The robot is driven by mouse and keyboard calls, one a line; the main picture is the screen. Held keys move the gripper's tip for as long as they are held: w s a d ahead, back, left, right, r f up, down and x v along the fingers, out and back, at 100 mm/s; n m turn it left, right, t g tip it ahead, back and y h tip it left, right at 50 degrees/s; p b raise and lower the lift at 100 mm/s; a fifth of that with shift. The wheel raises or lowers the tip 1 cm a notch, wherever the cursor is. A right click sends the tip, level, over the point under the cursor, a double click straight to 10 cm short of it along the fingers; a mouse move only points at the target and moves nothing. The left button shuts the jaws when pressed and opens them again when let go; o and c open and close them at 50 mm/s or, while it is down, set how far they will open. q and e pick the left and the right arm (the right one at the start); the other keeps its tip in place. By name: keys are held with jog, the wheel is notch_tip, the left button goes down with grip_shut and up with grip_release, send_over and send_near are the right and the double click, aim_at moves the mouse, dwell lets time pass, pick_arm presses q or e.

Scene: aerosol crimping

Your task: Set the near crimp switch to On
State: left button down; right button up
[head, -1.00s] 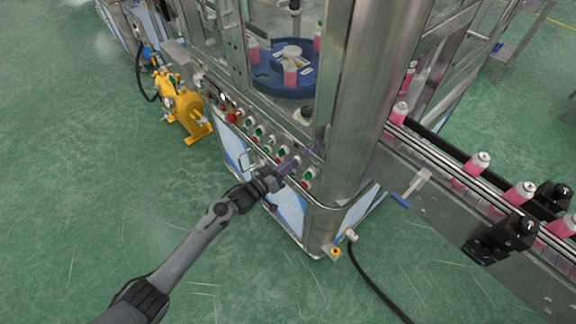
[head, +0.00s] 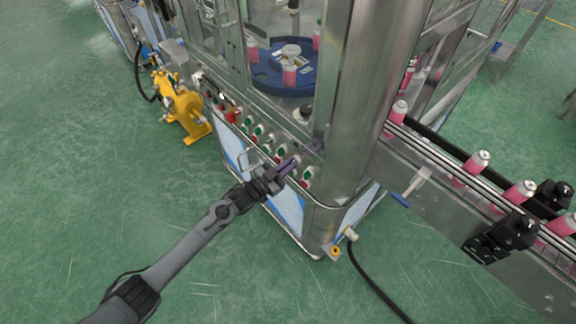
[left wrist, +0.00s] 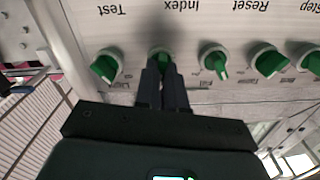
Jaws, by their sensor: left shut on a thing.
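A row of green switch knobs with pale rings runs along the machine's panel. In the left wrist view the panel lettering is upside down. My left gripper (head: 294,162) is shut on a green knob (left wrist: 160,58) beside the word Index, with its two fingers (left wrist: 163,80) on the knob's handle. The fingers hide part of that knob, and its setting cannot be read. The Test knob (left wrist: 105,67) is on one side; the Reset knob (left wrist: 215,62) is on the other. No word crimp is legible. My right gripper is not in view.
The end knob (head: 306,176) is close to the gripper, near the steel corner column (head: 352,110). A conveyor (head: 440,190) with pink cans is at right. A yellow pump (head: 183,110) stands at left. Green floor around the arm is clear.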

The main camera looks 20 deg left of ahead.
pick_arm(q)
jog(key=shift+m, duration=1.7)
jog(key=c, duration=1.2)
grip_release()
jog(key=shift+s, duration=0.15)
jog(key=p+v, duration=0.1)
jog(key=v, duration=0.9)
jog(key=shift+s+a, duration=0.15)
jog(key=shift+s, duration=0.15)
